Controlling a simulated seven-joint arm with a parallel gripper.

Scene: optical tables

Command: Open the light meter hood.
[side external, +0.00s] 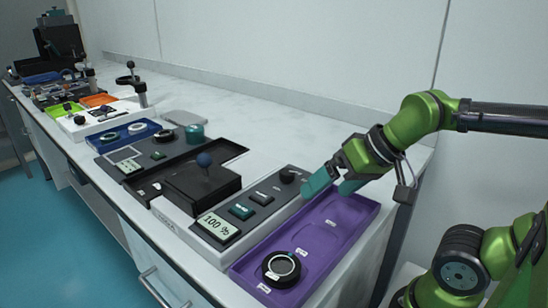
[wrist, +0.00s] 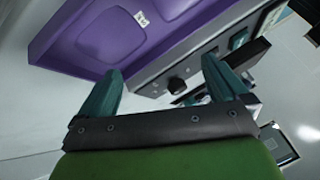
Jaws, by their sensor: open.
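The light meter has a grey panel (side external: 262,200) with a lit display (side external: 217,226) reading 100 %, teal buttons and a black knob (side external: 287,175). My gripper (side external: 334,184) is open and empty, with teal fingers, above the far end of the purple tray, right of the meter and away from the hood. In the wrist view my gripper (wrist: 161,70) shows both fingers apart, with the black knob (wrist: 176,84) between them. The blue handle cannot be made out there.
The purple tray (side external: 340,240) lies right of the meter and holds a black ring (side external: 281,268). Left of the hood are a dark panel (side external: 148,158), a teal cylinder (side external: 195,133) and a blue tray (side external: 130,126). The bench behind the meter is clear up to the wall.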

